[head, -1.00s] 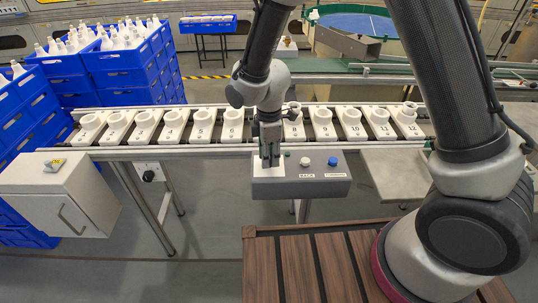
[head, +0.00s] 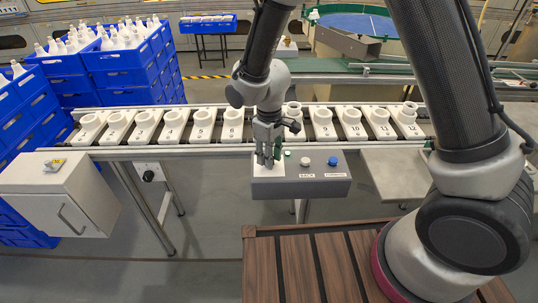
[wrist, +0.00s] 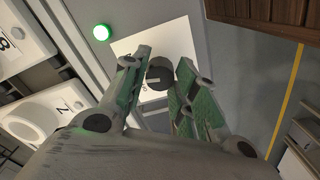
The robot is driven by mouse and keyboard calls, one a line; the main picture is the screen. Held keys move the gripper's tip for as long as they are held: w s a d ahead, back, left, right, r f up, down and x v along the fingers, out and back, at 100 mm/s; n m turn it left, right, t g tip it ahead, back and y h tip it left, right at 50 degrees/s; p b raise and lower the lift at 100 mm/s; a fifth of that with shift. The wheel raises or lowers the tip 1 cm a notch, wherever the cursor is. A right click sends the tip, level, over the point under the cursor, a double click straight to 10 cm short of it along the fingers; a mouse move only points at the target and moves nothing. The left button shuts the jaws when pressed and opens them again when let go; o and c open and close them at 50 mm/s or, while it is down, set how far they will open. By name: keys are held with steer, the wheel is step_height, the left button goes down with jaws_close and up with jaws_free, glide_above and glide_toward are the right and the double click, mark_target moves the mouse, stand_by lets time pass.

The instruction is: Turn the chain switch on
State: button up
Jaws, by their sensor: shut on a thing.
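The switch is a dark round knob (wrist: 160,74) on a white plate (wrist: 184,42), at the left end of the grey control box (head: 318,188). My gripper (head: 266,160) points down over this plate in the head view and hides the knob there. In the wrist view my gripper (wrist: 162,72) has its two green-padded fingers on either side of the knob, shut on it. The plate's lettering is mostly covered and I cannot read the knob's setting. A green lamp (wrist: 102,33) beside the plate is lit.
The box also carries a white button (head: 305,161) and a blue button (head: 332,161). Behind it runs a conveyor with numbered white holders (head: 322,124). Another black knob (head: 148,175) is on the conveyor frame at left. A grey cabinet (head: 62,190) stands far left.

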steer(key=shift+m, duration=2.3)
steer(key=o, duration=1)
steer(key=shift+r, duration=0.1)
steer(key=shift+w+r, duration=0.15)
steer(key=shift+r, duration=0.1)
step_height(320, 180, up, 11)
steer(key=shift+a+r, duration=0.1)
steer(key=shift+r, duration=0.05)
